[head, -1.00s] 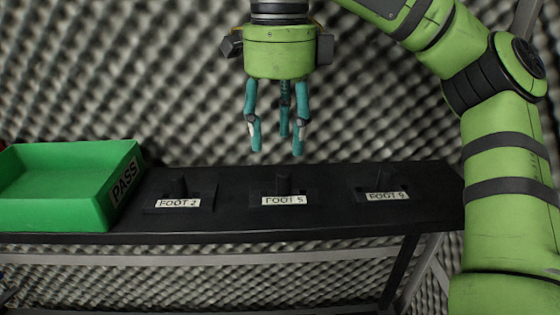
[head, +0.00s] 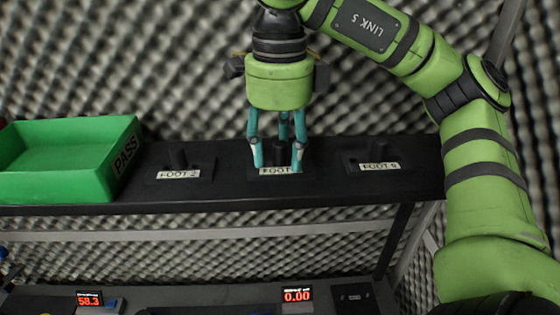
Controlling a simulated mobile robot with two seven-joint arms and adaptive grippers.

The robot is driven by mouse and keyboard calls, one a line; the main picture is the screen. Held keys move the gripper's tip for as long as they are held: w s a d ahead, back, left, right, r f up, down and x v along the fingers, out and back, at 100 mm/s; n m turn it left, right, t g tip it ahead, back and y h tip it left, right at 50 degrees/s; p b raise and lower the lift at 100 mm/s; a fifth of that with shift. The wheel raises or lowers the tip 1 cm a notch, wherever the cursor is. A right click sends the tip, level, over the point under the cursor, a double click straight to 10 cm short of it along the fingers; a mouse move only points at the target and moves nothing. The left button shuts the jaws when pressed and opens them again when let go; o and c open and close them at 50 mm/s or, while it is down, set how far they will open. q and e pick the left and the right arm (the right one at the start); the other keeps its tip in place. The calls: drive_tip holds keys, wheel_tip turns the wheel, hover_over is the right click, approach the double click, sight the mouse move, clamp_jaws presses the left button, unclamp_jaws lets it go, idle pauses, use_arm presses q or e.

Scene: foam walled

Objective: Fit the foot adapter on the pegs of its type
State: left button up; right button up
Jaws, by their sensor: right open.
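My right gripper (head: 277,163) points down over the middle station of the black shelf (head: 225,185), its teal fingers open. The fingers stand around the dark upright peg (head: 279,155) there. A fingertip covers part of that station's label. To the left is the FOOT 2 peg (head: 178,158), and to the right the peg with a label like FOOT 6 or 9 (head: 379,150); both look bare. I cannot make out a separate foot adapter; anything dark on the middle peg blends with it. My left gripper is out of view.
A green PASS tray (head: 62,180) stands at the shelf's left end and looks empty. A lower bench carries red displays reading 58.3 (head: 90,299) and 0.00 (head: 297,295). Grey foam wall (head: 180,70) rises behind the shelf.

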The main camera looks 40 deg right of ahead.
drive_tip(key=shift+w, duration=0.1)
clamp_jaws()
